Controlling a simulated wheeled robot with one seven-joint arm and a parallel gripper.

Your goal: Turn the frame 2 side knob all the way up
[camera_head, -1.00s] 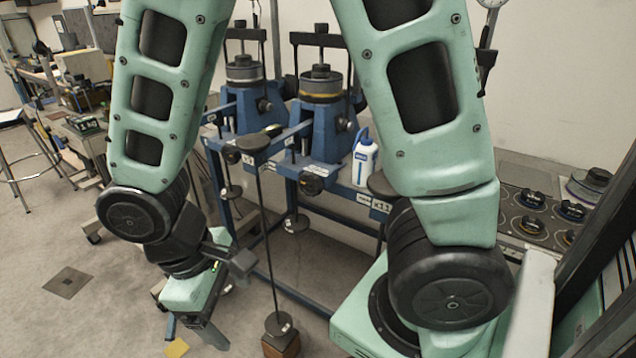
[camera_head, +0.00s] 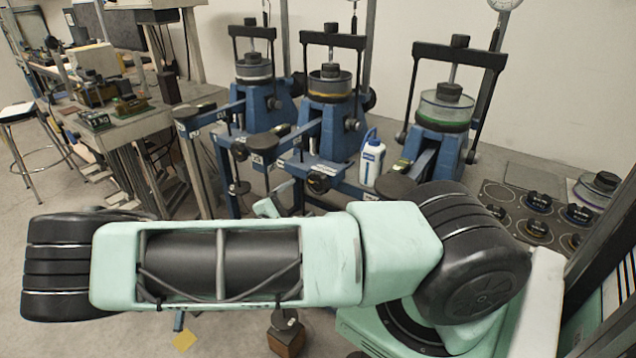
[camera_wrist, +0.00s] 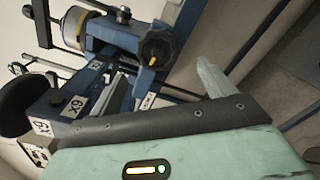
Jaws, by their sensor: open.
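Three blue lever frames stand in a row in the head view: left (camera_head: 256,95), middle (camera_head: 328,120) and right (camera_head: 438,135). The middle one, which I take as frame 2, has a small dark side knob (camera_head: 353,125) on its right side and a larger dark knob (camera_head: 318,183) low at its front. In the wrist view, a black knob with an orange mark (camera_wrist: 155,47) sits on a blue frame; I cannot tell which frame. My gripper (camera_wrist: 210,78) is open, with a pale finger below and right of this knob, apart from it. My forearm hides most of the gripper in the head view.
A white-and-blue bottle (camera_head: 372,160) stands between the middle and right frames. Dark round lever ends and blue beams project toward me. Weights (camera_head: 537,203) lie on a tray at right. A cluttered bench (camera_head: 140,120) and a stool (camera_head: 20,115) are at left.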

